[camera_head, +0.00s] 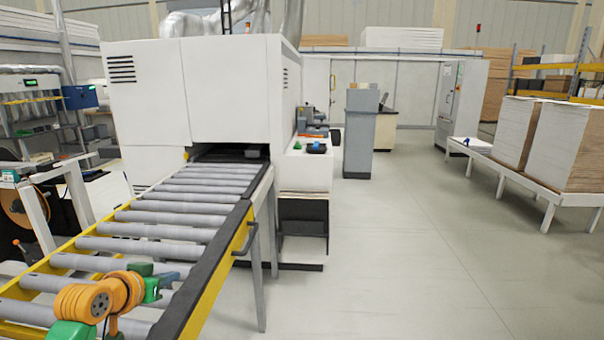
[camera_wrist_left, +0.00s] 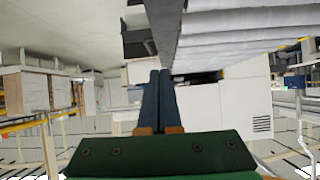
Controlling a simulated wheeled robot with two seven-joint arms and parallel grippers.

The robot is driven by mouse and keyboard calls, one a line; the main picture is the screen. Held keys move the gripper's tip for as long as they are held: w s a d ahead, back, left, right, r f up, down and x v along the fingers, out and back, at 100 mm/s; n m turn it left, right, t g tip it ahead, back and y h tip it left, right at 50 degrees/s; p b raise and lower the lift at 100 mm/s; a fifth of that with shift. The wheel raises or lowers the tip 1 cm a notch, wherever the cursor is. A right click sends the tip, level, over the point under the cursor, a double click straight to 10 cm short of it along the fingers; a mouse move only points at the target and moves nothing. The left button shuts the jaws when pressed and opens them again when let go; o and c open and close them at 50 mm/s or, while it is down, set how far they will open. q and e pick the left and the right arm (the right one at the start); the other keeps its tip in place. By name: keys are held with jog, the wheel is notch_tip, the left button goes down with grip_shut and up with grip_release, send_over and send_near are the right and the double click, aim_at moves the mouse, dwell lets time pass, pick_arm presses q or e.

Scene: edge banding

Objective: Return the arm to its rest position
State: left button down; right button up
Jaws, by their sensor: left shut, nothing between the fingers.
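My left arm (camera_head: 90,302), orange and green, comes in at the bottom left of the head view, over the near end of the roller conveyor (camera_head: 150,232). My left gripper (camera_head: 167,280) is small and partly hidden by its own wrist there. In the left wrist view the two dark blue fingers of the left gripper (camera_wrist_left: 160,74) lie together, shut, with nothing held. The conveyor's rollers (camera_wrist_left: 240,38) and dark side rail (camera_wrist_left: 163,25) show beyond the fingers. My right gripper is in neither view.
A large white machine (camera_head: 195,95) stands at the conveyor's far end. A yellow and black side rail (camera_head: 215,265) edges the conveyor. A white table (camera_head: 548,190) with board stacks (camera_head: 565,145) stands at the right. The floor (camera_head: 410,250) between is clear.

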pick_arm(q)
jog(key=g, duration=0.2)
send_near(185, 311)
jog(key=w+d+f, duration=0.2)
jog(key=w+d, duration=0.1)
jog(key=w, duration=0.1)
jog(key=s+d+f+m+g, duration=0.2)
jog(key=s+d+f, duration=0.3)
jog(key=s+f, duration=0.45)
jog(key=s+d+f+n+g, duration=0.1)
jog(key=s+d+f+g, duration=0.1)
jog(key=s, duration=0.9)
jog(key=s+d+f+g, duration=0.2)
jog(key=s, duration=0.8)
notch_tip(185, 311, down, 15)
jog(key=s+g, duration=0.1)
jog(key=s+a+f+g, duration=0.1)
jog(key=s+a+f, duration=0.1)
jog(key=s+f, duration=1)
jog(key=shift+s+a+f+g+y, duration=0.2)
jog(key=shift+s+f+g+y, duration=0.15)
jog(key=shift+s, duration=0.3)
